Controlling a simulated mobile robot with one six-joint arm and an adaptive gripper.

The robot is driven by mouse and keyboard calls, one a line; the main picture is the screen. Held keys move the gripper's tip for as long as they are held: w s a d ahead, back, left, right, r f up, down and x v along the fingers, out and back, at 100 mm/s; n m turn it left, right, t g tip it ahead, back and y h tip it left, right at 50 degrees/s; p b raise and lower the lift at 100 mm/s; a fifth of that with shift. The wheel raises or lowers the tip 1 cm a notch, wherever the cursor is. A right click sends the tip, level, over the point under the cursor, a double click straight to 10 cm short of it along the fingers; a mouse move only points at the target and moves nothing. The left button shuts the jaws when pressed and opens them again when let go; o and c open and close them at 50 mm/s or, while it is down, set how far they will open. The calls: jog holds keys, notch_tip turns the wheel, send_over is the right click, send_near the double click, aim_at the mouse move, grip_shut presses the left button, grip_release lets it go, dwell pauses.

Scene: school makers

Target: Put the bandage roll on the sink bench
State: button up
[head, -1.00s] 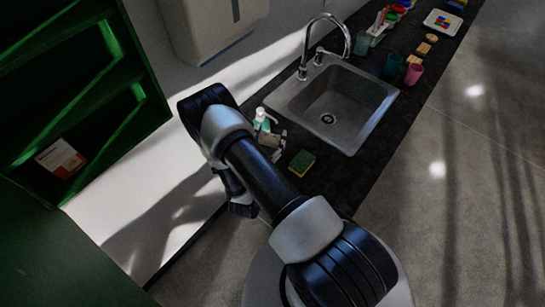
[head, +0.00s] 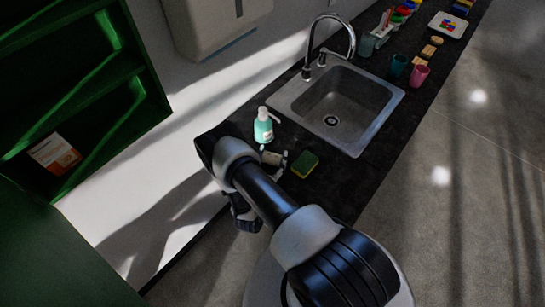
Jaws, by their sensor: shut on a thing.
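The bandage roll (head: 271,158) is a small beige cylinder, partly hidden behind my arm. My gripper (head: 279,161) is shut on it, with light grey fingers showing at its right side. The sink bench (head: 378,155) is a long dark counter with a metal sink set in it. The roll appears over the near end of the bench, between the soap bottle and the sponge. I cannot tell whether it touches the bench top.
A teal soap pump bottle (head: 264,127) stands just behind the roll. A green and yellow sponge (head: 305,164) lies to its right. The sink (head: 340,105) is beyond. Cups (head: 419,74) and other items stand farther along. A green shelf (head: 75,95) is at the left.

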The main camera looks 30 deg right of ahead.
jog(key=shift+f, duration=0.25)
jog(key=o, duration=0.9)
jog(key=shift+r, duration=0.1)
jog(key=shift+c, duration=0.2)
jog(key=shift+r, duration=0.25)
jog(key=p+v, duration=0.1)
jog(key=v, duration=1.1)
jog(key=shift+f, duration=0.1)
